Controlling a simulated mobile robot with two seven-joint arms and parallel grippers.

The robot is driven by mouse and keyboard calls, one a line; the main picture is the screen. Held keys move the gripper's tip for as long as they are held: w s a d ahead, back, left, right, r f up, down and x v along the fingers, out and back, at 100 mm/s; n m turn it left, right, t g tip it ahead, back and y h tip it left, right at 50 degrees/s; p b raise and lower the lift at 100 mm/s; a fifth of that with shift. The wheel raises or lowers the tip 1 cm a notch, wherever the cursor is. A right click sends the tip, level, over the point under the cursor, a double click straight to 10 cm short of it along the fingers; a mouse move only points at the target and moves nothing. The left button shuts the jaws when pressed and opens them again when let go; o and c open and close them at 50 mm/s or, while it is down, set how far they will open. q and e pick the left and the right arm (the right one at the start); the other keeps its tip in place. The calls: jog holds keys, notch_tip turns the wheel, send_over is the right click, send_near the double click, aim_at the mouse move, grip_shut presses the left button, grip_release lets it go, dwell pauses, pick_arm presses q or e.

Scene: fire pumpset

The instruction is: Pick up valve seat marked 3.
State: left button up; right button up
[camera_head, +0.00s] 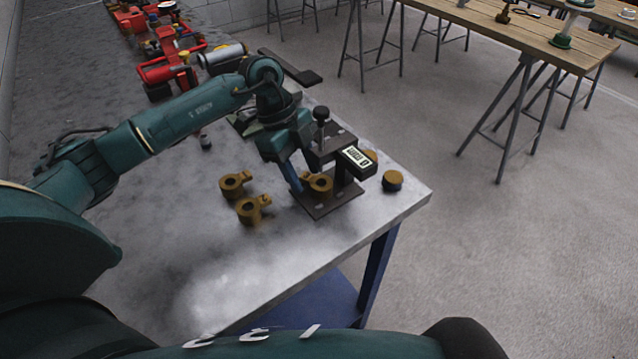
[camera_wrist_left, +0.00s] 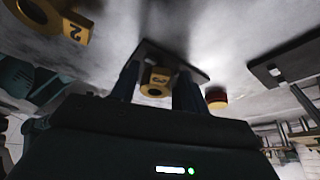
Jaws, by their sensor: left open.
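A brass valve seat (camera_head: 321,182) sits on a dark base plate (camera_head: 330,205) under a measuring stand on the table. In the left wrist view this seat (camera_wrist_left: 156,84) bears a small dark mark that looks like a 3. My left gripper (camera_head: 306,182) is open, fingers pointing down, partly hiding the seat. In the left wrist view its fingers (camera_wrist_left: 157,94) stand on either side of the seat; whether they touch it I cannot tell. Two other brass seats (camera_head: 234,184) (camera_head: 252,209) lie to the left; one marked 2 (camera_wrist_left: 66,24) shows in the left wrist view. My right gripper is not in view.
A gauge with a lit display (camera_head: 356,159) stands close beside the gripper. A dark round piece with a brass top (camera_head: 392,181) is near the table's right edge. Red pump parts (camera_head: 170,60) are at the far end. The near tabletop (camera_head: 225,275) is clear.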

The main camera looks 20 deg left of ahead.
pick_arm(q)
grip_shut()
dwell(0.4)
jog(key=shift+r, duration=0.15)
